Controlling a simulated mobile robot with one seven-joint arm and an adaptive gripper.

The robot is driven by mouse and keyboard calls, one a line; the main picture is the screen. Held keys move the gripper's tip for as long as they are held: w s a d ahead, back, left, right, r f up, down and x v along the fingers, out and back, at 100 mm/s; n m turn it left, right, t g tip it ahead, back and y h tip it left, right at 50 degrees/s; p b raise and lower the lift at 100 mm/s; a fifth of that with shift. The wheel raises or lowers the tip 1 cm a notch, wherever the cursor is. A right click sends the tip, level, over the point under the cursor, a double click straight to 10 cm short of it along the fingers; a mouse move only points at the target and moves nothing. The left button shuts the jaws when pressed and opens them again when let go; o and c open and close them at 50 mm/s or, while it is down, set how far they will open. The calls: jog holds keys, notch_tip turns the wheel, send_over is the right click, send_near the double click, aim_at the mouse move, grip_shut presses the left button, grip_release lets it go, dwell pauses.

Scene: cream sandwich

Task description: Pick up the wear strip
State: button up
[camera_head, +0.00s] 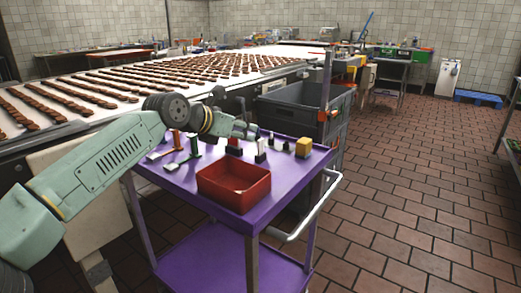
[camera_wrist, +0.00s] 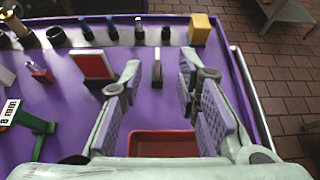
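In the head view a small black-and-white piece, probably the same one, stands just below my gripper (camera_head: 247,130). My gripper (camera_wrist: 159,68) is open, its two lattice-padded fingers apart and nothing held. Whether the fingers are level with the strip is hard to tell.
A red bin (camera_head: 233,186) sits at the cart's front. A red-and-white block (camera_wrist: 93,65) stands left of the strip. Several small dark pieces and a yellow block (camera_head: 303,148) line the back edge.

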aim_at(260, 140)
jog(key=p+x, duration=0.1)
jog(key=x, duration=0.2)
jog(key=p+x, duration=0.1)
jog(key=x, duration=0.3)
jog(key=f+x, duration=0.1)
jog(key=x, duration=0.2)
jog(key=shift+a+f+p, duration=0.15)
jog(key=shift+a+p, duration=0.1)
jog(key=shift+p, duration=0.15)
jog(key=shift+w+d+f, duration=0.1)
jog(key=shift+w+f, duration=0.05)
jog(key=shift+f, duration=0.05)
jog(key=shift+c, duration=0.2)
grip_shut()
